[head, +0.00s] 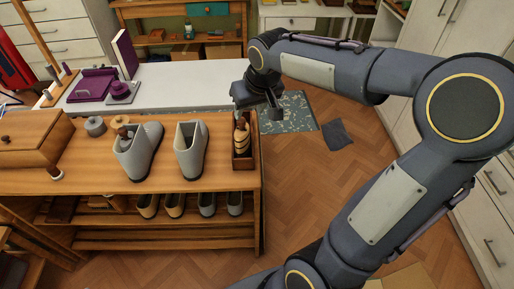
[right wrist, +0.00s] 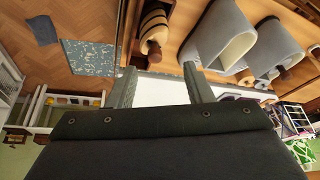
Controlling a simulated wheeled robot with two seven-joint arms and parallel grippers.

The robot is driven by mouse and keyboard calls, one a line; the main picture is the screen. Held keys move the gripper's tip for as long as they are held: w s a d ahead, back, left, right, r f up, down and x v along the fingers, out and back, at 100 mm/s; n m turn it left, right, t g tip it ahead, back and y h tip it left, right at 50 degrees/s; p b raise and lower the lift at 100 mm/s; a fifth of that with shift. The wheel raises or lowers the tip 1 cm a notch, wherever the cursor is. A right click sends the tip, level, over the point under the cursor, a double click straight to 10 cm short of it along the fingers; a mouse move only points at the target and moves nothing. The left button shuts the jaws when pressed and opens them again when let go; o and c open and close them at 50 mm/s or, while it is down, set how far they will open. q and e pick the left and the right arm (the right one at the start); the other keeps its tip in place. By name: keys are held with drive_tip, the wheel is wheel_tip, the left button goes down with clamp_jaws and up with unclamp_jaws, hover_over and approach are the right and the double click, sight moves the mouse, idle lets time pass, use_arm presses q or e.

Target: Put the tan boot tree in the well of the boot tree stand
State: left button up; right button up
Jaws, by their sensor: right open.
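The tan boot tree (head: 240,135), with dark bands, stands upright at the dark reddish-brown boot tree stand (head: 242,163), at the right end of the wooden bench. It seems to be inside the stand's walls; its lower part is hidden, so I cannot tell how deep it sits. In the right wrist view the boot tree (right wrist: 153,28) shows beyond the fingertips, within the stand. My right gripper (head: 256,103) is open and empty, above and just behind the boot tree, apart from it. My left gripper is not in view.
Two grey boots (head: 191,150) stand on the bench left of the stand; the left one (head: 138,152) has a brown knob at its opening. A wooden box (head: 32,135) is farther left. Shoes line the shelf below.

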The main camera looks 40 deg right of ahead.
drive_tip(key=s+a+f+y, duration=0.1)
drive_tip(key=s+a, duration=0.2)
drive_tip(key=s, duration=0.4)
drive_tip(key=s+a+f+y, duration=0.1)
drive_tip(key=s+a, duration=0.2)
drive_tip(key=s, duration=0.4)
drive_tip(key=s+a+f+t+y, duration=0.1)
drive_tip(key=s+a+f, duration=0.1)
drive_tip(key=s+a, duration=0.2)
drive_tip(key=s, duration=0.3)
drive_tip(key=shift+y, duration=0.4)
